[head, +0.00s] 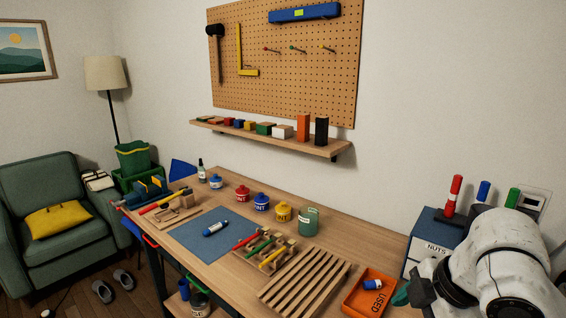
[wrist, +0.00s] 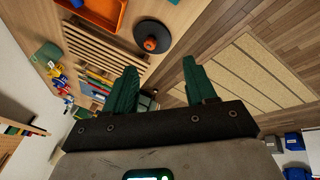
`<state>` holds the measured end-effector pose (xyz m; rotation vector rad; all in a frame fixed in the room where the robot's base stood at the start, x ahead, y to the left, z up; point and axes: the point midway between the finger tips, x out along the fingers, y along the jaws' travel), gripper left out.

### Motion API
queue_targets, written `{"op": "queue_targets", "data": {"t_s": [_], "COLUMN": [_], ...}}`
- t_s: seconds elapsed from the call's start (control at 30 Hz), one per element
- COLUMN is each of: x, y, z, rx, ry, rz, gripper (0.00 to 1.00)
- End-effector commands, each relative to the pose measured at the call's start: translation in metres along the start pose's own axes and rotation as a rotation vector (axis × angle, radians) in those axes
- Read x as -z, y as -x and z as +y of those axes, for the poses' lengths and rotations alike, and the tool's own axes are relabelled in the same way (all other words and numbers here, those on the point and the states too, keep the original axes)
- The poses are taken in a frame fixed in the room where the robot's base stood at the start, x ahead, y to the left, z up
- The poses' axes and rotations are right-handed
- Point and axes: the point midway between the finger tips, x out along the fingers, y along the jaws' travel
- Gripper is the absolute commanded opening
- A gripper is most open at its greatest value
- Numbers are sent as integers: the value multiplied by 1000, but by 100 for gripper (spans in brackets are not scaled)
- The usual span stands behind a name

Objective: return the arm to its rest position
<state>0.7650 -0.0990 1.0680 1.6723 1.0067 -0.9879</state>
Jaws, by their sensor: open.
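My gripper (wrist: 158,80) shows in the wrist view with its two dark green fingers spread apart and nothing between them. It is in the air, above and apart from the workbench. In the head view my white arm fills the lower right corner, beside the bench's right end. The wooden workbench (head: 360,238) runs along the wall.
An orange tray (head: 353,306) holding a blue-and-white cylinder and a blue NUTS box (head: 425,238) stand near my arm. A slatted rack (head: 302,281), blue mat (head: 190,238) and several pots lie further left. A shelf (head: 275,140) and pegboard (head: 300,85) are above.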

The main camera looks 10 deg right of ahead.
Motion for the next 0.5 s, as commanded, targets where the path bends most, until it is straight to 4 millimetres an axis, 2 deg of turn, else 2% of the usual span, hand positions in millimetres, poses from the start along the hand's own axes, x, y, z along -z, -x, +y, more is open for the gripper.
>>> {"op": "queue_targets", "data": {"t_s": [0.03, 0.1, 0.23, 0.37, 0.5], "x": [18, 39, 71, 88, 91], "y": [-2, -4, -10, -26, -56], "z": [5, 14, 23, 18, -3], "rx": [-25, -69, -126, -138, -110], "ry": [-25, -82, -233, -414, -626], "rz": [47, 113, 236, 323, 360], "gripper": [56, 56, 56, 56, 56]}}
